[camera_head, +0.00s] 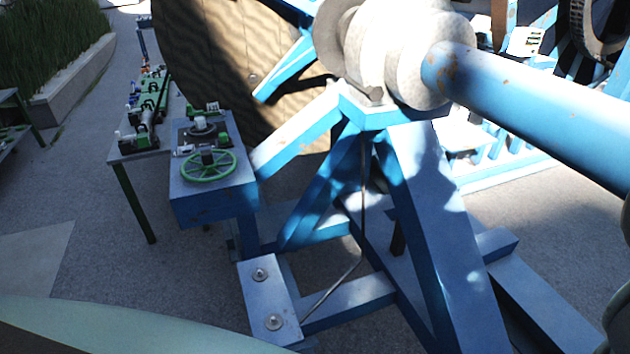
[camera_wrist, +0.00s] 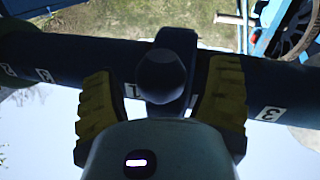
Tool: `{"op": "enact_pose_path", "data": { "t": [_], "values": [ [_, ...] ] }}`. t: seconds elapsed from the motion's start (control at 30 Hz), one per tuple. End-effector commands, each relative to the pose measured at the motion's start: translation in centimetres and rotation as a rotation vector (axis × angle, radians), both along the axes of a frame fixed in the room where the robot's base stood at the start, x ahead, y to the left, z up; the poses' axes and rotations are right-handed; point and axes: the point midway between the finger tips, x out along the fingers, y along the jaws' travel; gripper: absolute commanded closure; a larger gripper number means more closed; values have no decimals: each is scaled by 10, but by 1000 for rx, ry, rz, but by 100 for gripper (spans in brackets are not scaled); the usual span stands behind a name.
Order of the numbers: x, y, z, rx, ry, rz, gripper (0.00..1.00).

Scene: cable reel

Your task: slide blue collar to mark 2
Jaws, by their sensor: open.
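In the wrist view a dark blue bar (camera_wrist: 70,52) runs across the picture. A dark blue collar (camera_wrist: 178,38) sits around it near the middle, with a round dark knob (camera_wrist: 160,76) facing me. My gripper (camera_wrist: 161,82) is open, its yellow ribbed fingers on either side of the knob, with gaps to it. White number labels are on the bar: one looks like 3 (camera_wrist: 45,75) on the left, one like 1 (camera_wrist: 132,91) is partly hidden by the collar, and another like 3 (camera_wrist: 270,114) is on the right. A label at the far left (camera_wrist: 8,70) is hard to read.
In the head view a big cable reel (camera_head: 215,60) rests on a blue frame (camera_head: 425,200), with a thick blue shaft (camera_head: 540,105) to the right. A blue box with a green handwheel (camera_head: 208,166) and a bench (camera_head: 137,152) stand left. Grey floor (camera_head: 110,215) lies open before them.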

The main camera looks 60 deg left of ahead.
Motion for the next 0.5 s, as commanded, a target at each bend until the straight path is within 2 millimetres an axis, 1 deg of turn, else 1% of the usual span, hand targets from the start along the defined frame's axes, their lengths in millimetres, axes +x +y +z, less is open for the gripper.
{"op": "enact_pose_path", "data": {
  "t": [0.27, 0.5],
  "values": [
    [-20, 12, -2, 1, 5, 5, 24],
    [-52, 25, -2, 1, 6, 3, 24]
  ]
}}
